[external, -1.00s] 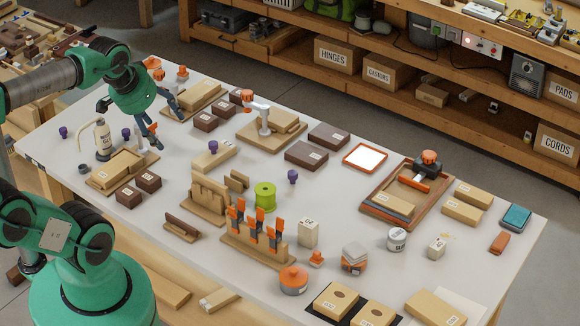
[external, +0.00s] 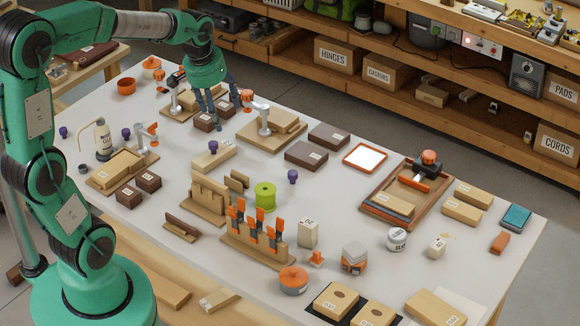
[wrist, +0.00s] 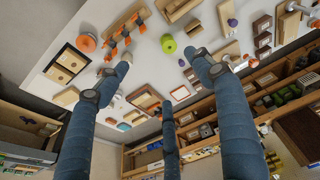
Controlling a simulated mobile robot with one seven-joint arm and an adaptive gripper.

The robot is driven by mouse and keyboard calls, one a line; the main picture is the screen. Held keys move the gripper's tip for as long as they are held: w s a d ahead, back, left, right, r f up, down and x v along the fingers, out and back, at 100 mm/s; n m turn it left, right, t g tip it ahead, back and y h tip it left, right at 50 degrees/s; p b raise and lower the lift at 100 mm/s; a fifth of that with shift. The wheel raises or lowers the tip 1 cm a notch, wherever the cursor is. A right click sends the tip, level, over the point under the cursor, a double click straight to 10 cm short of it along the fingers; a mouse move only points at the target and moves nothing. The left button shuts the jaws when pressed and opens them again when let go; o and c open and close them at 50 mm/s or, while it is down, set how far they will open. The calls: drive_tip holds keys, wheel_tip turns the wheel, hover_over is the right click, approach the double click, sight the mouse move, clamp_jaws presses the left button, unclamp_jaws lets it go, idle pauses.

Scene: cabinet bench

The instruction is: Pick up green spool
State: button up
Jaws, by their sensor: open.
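The green spool (external: 265,196) stands upright on the table near its middle, beside the wooden block holder and the orange clamps. It also shows in the wrist view (wrist: 168,44), near the top centre, apart from my fingers. My gripper (external: 217,118) is open and empty, with its dark fingers spread. In the external view it hangs over the back left part of the table, near the dark brown boxes, up and to the left of the spool.
A clamp rack (external: 257,245) with several orange clamps stands just in front of the spool. A wooden slotted holder (external: 207,198) is to its left and a purple knob (external: 292,177) to its right. A white-headed clamp (external: 264,116) stands near my gripper. Bare table lies right of the spool.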

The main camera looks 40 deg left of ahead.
drive_tip(key=w+f+g, duration=0.2)
drive_tip(key=w+f, duration=0.9)
drive_tip(key=f, duration=0.2)
drive_tip(key=n+g+b, duration=0.1)
drive_tip(key=n, duration=0.1)
hover_over(264, 189)
wheel_tip(264, 189, down, 15)
drive_tip(key=shift+f, duration=0.25)
drive_tip(key=shift+f+b, duration=1)
drive_tip(key=shift+f, duration=3.3)
drive_tip(key=shift+d+f+b, duration=0.15)
drive_tip(key=shift+f+b, duration=0.65)
drive_tip(key=shift+f, duration=1.8)
